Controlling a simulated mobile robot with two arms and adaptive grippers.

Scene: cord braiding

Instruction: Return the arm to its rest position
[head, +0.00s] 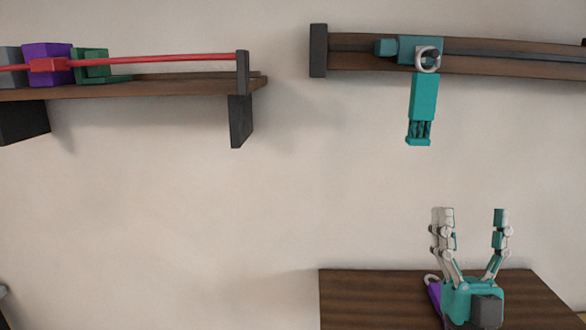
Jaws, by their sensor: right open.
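My right gripper (472,215) points up in the lower right, with its fingers spread apart and nothing between them. It is in front of a brown wooden surface and below a teal hanging piece (423,97), clear of it. The teal piece hangs straight down from a pale ring (427,60) at a teal block (408,47) on the upper right rail. A purple piece (435,295) with a pale loop shows beside my right gripper's base, partly hidden by it. I cannot tell whether they touch. My left gripper is not in view.
The upper right rail (500,58) is brown with a dark end plate. A brown shelf (190,87) at upper left holds grey, purple (45,60) and green blocks behind a red rod (170,61). The wooden surface (365,300) is lower right. The wall between is clear.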

